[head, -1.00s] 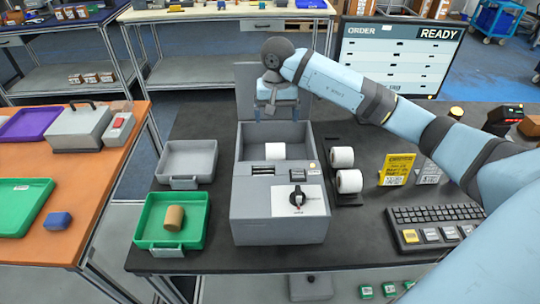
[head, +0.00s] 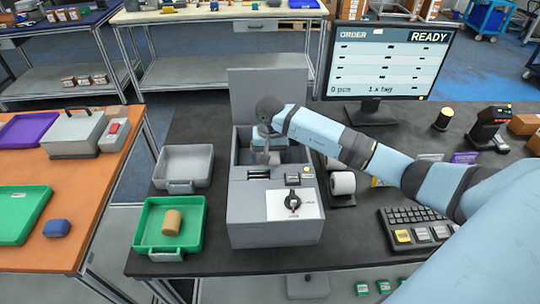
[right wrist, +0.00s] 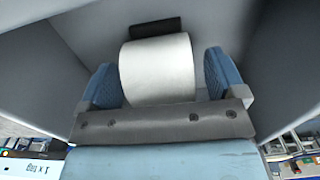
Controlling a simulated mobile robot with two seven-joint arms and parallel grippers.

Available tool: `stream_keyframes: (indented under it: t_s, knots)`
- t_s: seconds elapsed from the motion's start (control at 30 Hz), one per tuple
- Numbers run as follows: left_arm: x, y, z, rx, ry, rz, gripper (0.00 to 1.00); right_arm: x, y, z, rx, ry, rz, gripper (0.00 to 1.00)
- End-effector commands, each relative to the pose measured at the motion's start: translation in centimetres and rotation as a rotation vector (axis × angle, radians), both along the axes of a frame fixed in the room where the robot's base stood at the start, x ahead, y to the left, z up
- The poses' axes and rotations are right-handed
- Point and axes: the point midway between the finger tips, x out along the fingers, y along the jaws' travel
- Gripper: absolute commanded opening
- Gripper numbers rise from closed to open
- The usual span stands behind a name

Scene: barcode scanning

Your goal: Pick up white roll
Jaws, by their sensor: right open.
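The grey label printer (head: 248,221) stands on the dark table with its lid up. A white roll (right wrist: 157,70) lies inside its open compartment, as the right wrist view shows. My right gripper (head: 272,157) reaches down into this compartment and hides the roll in the head view. In the right wrist view, the blue fingers of my right gripper (right wrist: 160,78) are open, one on each side of the roll. I cannot tell whether they touch it. Another white roll (head: 342,183) sits on a holder right of the printer, with one more partly hidden behind my arm. My left gripper is out of view.
Left of the printer are an empty grey tray (head: 160,181) and a green tray (head: 143,238) holding a brown roll (head: 172,222). A monitor (head: 388,98) stands behind right, and a keyboard (head: 425,218) lies at right. The printer's walls and raised lid (head: 262,88) surround my right gripper closely.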

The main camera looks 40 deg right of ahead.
Motion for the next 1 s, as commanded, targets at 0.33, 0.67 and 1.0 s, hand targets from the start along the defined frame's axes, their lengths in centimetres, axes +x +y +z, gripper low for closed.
stream_keyframes:
  t_s: [0.33, 0.67, 1.0]
  knots:
    - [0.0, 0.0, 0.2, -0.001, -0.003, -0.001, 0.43, 0.0, 0.0, -0.1, -0.001, -0.001, 0.000, 0.59]
    - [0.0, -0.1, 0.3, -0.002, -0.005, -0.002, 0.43, 0.0, 0.0, 0.0, -0.001, -0.002, 0.000, 0.33]
    - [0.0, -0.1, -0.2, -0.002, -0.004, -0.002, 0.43, 0.1, -0.1, 2.4, -0.002, -0.005, 0.001, 0.33]
